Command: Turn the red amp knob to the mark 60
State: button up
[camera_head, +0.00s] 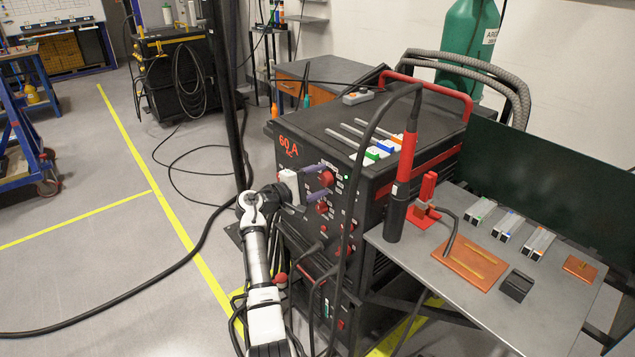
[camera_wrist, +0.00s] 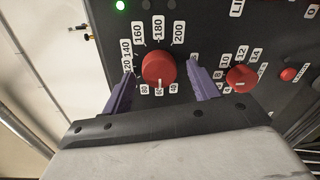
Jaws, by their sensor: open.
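The red amp knob (camera_wrist: 158,66) sits on the black front panel, ringed by white labels including 120, 140, 160, 180 and 200. A pale mark on its lower edge points down, toward a small label that looks like 60, between 80 and 40. My gripper (camera_wrist: 161,69) is open, with one purple finger on each side of the knob. Gaps show between fingers and knob; their depth against the panel is hard to tell. In the head view, the amp knob (camera_head: 326,178) is at the upper panel of the black machine, beside my gripper (camera_head: 330,180).
A second red knob (camera_wrist: 242,77) with labels 8 to 14 lies just beyond the right finger. A smaller red knob (camera_wrist: 288,74) is farther right. A green light (camera_wrist: 120,5) glows above left.

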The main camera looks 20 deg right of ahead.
jog(key=b+v, duration=0.4)
jog(key=v, duration=0.9)
jog(key=shift+a, duration=0.4)
jog(key=shift+s+r, duration=0.1)
jog(key=shift+s, duration=0.05)
